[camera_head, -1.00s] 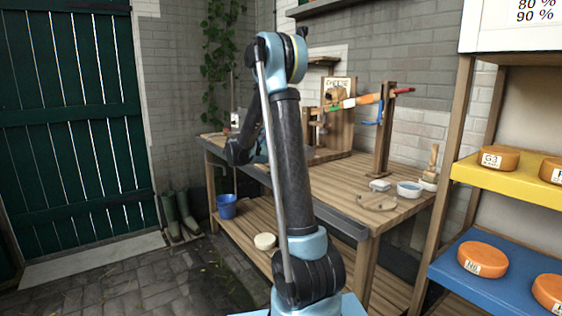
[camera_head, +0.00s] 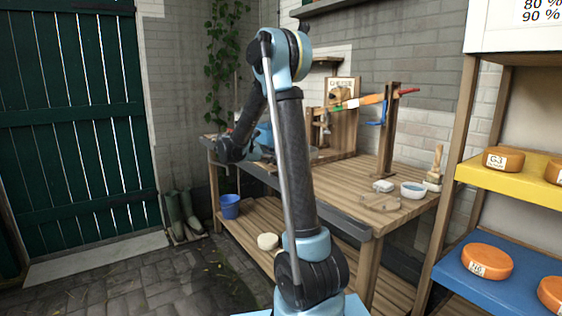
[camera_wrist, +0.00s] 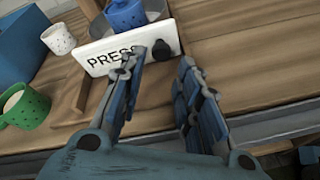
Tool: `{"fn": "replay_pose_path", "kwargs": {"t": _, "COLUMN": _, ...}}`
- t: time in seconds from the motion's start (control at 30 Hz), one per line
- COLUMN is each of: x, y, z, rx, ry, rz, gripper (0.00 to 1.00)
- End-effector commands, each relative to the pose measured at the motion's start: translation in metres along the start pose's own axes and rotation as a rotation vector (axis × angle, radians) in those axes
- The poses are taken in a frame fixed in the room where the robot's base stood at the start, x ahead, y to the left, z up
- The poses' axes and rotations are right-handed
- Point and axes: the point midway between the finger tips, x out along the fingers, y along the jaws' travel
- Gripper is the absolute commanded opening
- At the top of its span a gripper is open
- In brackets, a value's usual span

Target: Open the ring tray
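In the wrist view, a white front panel (camera_wrist: 125,46) marked "PRESS" stands on the wooden bench, with a black knob (camera_wrist: 161,49) near its right end. A tray body behind it cannot be made out clearly. My gripper (camera_wrist: 157,72) is open and empty. Its two fingers point toward the panel, and the knob shows between and just beyond the fingertips. The left finger overlaps the end of the lettering; whether it touches the panel cannot be told. In the head view, the gripper is mostly hidden behind my arm.
A blue spotted pot (camera_wrist: 126,15) is behind the panel. A white spotted cup (camera_wrist: 59,39), a green cup (camera_wrist: 24,105) and a blue box (camera_wrist: 22,42) are left of it. The workbench (camera_head: 340,185) has a shelf below; a cheese rack (camera_head: 448,190) stands right.

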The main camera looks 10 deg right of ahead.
Motion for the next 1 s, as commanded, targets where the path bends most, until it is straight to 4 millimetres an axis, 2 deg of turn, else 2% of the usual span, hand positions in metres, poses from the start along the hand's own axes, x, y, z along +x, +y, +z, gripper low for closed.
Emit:
{"fn": "replay_pose_path", "kwargs": {"t": 0.03, "x": -0.012, "y": 0.0, "z": -0.001, "rx": -0.002, "ry": 0.001, "rz": 0.003, "gripper": 0.31}}
{"fn": "replay_pose_path", "kwargs": {"t": 0.2, "x": -0.04, "y": 0.0, "z": -0.001, "rx": -0.001, "ry": 0.001, "rz": 0.002, "gripper": 0.31}}
{"fn": "replay_pose_path", "kwargs": {"t": 0.4, "x": -0.059, "y": 0.001, "z": -0.001, "rx": -0.001, "ry": 0.0, "rz": 0.001, "gripper": 0.31}}
{"fn": "replay_pose_path", "kwargs": {"t": 0.87, "x": -0.064, "y": -0.001, "z": 0.0, "rx": 0.002, "ry": 0.002, "rz": -0.002, "gripper": 0.31}}
{"fn": "replay_pose_path", "kwargs": {"t": 1.0, "x": -0.059, "y": -0.014, "z": 0.009, "rx": 0.035, "ry": 0.029, "rz": -0.024, "gripper": 0.31}}
